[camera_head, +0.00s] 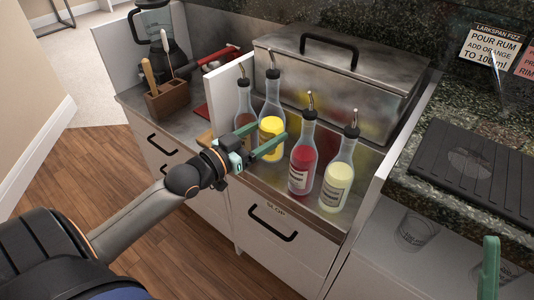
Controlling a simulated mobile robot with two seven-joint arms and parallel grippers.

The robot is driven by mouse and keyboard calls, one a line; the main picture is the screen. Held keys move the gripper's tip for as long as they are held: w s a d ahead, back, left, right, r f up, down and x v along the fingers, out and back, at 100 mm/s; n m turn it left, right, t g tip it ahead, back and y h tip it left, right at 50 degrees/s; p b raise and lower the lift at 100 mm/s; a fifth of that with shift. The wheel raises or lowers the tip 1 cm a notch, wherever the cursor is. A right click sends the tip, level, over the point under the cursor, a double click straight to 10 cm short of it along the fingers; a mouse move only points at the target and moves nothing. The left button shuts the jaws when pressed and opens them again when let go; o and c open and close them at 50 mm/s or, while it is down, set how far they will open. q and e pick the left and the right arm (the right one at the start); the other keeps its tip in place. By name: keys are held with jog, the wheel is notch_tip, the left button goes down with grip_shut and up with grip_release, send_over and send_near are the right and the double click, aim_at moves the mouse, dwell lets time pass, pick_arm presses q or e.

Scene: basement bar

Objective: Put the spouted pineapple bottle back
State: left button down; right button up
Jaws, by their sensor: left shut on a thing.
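The spouted bottle with bright yellow liquid (271,112), which looks like the pineapple one, stands upright in the steel well at the front of the bar station. My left gripper (268,131) reaches in from the left and is shut on this bottle, one green finger on each side of its body. The bottle's base is partly hidden by the near finger and the well's front edge. Only a green fingertip of my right gripper (489,270) shows at the lower right, so its opening cannot be judged.
Close to the right stand a red spouted bottle (303,160) and a pale yellow one (339,178). A brown bottle (244,103) is just left. A lidded steel bin (335,75) is behind. A black mat (470,165) lies on the right counter.

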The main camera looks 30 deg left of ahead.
pick_arm(q)
jog(key=shift+f+b, duration=1.1)
jog(key=shift+f, duration=1.35)
jog(key=shift+f, duration=0.1)
grip_release()
jog(key=shift+f, duration=0.1)
jog(key=p+v, duration=0.3)
jog(key=v, duration=0.9)
jog(key=s+d+r+m+t+h, duration=0.2)
jog(key=d+r+m+h, duration=0.3)
jog(key=d+r, duration=0.5)
jog(key=s+d+r+m+t+h, duration=0.2)
jog(key=s+d+r+m+h, duration=0.2)
jog(key=d+r, duration=0.6)
notch_tip(320, 180, up, 2)
jog(key=shift+m+t+h, duration=0.4)
jog(key=shift+m+h, duration=0.2)
jog(key=shift+h, duration=0.4)
